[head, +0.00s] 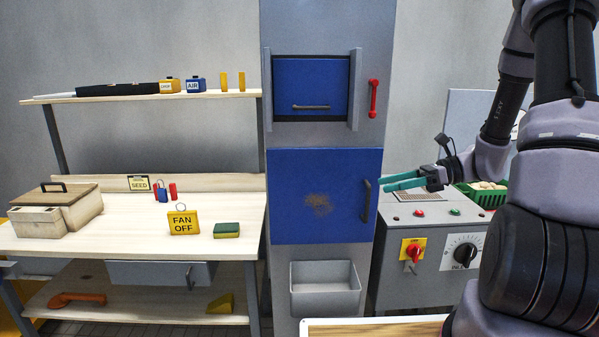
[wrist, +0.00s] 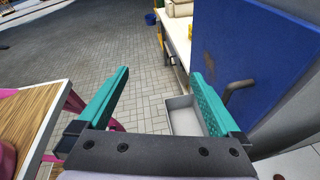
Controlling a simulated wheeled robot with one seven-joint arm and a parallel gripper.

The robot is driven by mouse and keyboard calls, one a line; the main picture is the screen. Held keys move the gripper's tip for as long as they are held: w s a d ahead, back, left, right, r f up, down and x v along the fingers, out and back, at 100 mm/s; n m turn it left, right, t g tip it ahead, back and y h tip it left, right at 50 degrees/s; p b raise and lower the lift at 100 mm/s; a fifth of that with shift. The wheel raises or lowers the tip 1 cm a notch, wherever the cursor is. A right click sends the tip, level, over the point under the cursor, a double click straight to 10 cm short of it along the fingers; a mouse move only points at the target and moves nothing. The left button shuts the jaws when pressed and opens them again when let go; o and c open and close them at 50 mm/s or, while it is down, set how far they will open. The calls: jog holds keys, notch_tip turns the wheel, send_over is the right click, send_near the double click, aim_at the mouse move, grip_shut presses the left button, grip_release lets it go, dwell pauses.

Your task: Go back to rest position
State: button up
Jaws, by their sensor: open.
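My gripper (head: 402,181) has teal fingers and is at the right of the head view, in front of the machine panel and just right of the blue cabinet door's handle. In the wrist view my gripper (wrist: 160,90) is open, with nothing between its two fingers. The blue door (head: 310,190) appears shut in the head view and has a brown smudge. Its dark handle (head: 367,201) shows next to the fingertips; the handle also shows in the wrist view (wrist: 236,88), right of the right finger. I cannot tell whether the gripper touches it.
A grey bin (head: 325,306) is mounted below the door. A control panel (head: 425,214) with knobs stands under my arm, beside a green crate (head: 487,197). A wooden workbench (head: 130,240) is on the left. A wood-topped table (wrist: 22,112) is at the wrist view's left; paved floor lies between.

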jog(key=s+d+r+n+t+h, duration=0.1)
jog(key=s+r+n+t+h, duration=0.1)
jog(key=s+r+n+h, duration=0.4)
jog(key=s+d+r+n+t+h, duration=0.1)
jog(key=s+r+n+t+h, duration=0.2)
jog(key=s+r+n+h, duration=0.3)
notch_tip(320, 180, up, 8)
jog(key=s+n, duration=0.2)
jog(key=n, duration=0.3)
jog(key=shift+f+n+t+h, duration=0.15)
jog(key=shift+n+t+h, duration=0.15)
jog(key=shift+h, duration=0.1)
